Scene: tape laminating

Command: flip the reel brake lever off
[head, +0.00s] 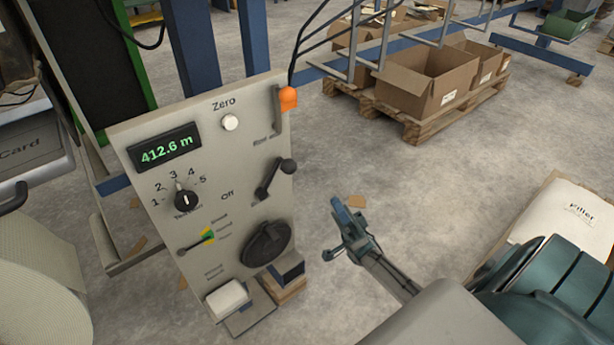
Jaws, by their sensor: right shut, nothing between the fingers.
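The grey control panel (215,130) stands upright left of centre. A black lever with a round knob (274,180) sits on its right half, under a label that seems to begin with "Reel". Its arm slants up and right from its pivot, and its knob end points away from the word "Off" (228,195) on its left. My right gripper (341,213) is shut and empty, over the floor to the right of the panel, apart from the lever. My left gripper is not in view.
Cardboard boxes (430,85) stand on a pallet behind. Floor between is clear.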

